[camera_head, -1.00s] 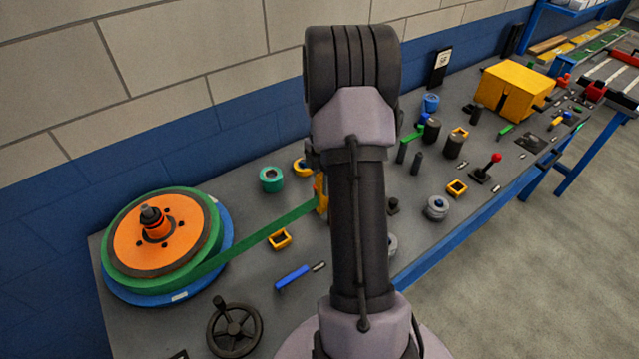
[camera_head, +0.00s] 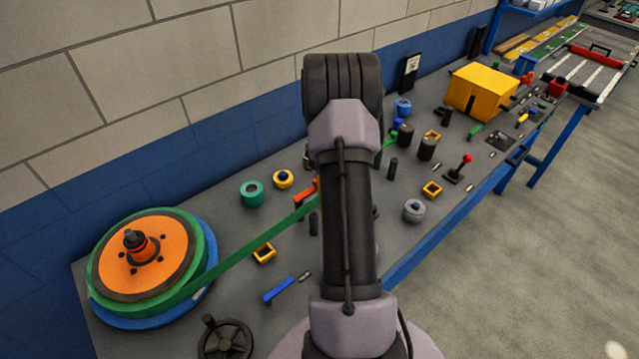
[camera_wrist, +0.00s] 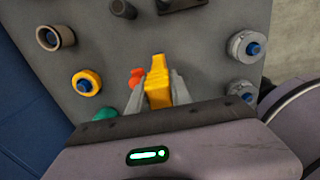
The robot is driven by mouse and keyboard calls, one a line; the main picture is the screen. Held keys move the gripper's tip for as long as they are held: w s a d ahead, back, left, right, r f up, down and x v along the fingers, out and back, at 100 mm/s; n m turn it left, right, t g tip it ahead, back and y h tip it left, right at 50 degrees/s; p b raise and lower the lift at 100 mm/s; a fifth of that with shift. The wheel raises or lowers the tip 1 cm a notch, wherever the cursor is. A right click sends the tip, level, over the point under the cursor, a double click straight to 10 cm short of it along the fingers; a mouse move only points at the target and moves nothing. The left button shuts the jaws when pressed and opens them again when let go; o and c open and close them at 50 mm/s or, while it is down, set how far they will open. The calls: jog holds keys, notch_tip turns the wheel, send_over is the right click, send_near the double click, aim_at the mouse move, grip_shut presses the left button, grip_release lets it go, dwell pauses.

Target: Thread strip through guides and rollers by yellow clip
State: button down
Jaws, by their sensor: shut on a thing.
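My gripper (camera_wrist: 163,82) is shut on the yellow clip (camera_wrist: 158,77), held between its two grey fingers in the wrist view. An orange piece (camera_wrist: 137,76) shows just left of the clip; an orange piece (camera_head: 305,194) also shows beside my arm in the head view. The green strip (camera_head: 265,239) runs taut from the orange-and-green reel (camera_head: 146,257) up to behind my arm. My fingers and the clip are hidden behind the arm in the head view. A yellow square guide (camera_head: 264,252) stands beside the strip; a teal roller (camera_head: 252,193) and a yellow roller (camera_head: 283,179) stand behind it.
A grey roller (camera_head: 414,210), another square guide (camera_head: 431,189), dark posts (camera_head: 427,148) and a red-knobbed lever (camera_head: 459,168) stand to the right. A yellow box (camera_head: 480,92) is farther back. A blue bar (camera_head: 278,290) and a handwheel (camera_head: 225,340) are in front.

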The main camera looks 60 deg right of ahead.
jog(key=shift+d+r, duration=0.1)
jog(key=shift+d, duration=0.05)
jog(key=shift+d+r+p, duration=0.1)
jog(key=shift+d+p, duration=0.25)
jog(key=shift+d, duration=0.15)
jog(key=s+d+p, duration=0.2)
jog(key=d, duration=0.5)
jog(key=shift+d+f+p, duration=0.2)
jog(key=shift+d+p, duration=0.1)
jog(key=shift+p, duration=0.05)
jog(key=s+d, duration=0.2)
jog(key=d, duration=0.6)
jog(key=shift+s+d, duration=0.2)
jog(key=shift+d, duration=0.1)
jog(key=shift+w, duration=0.15)
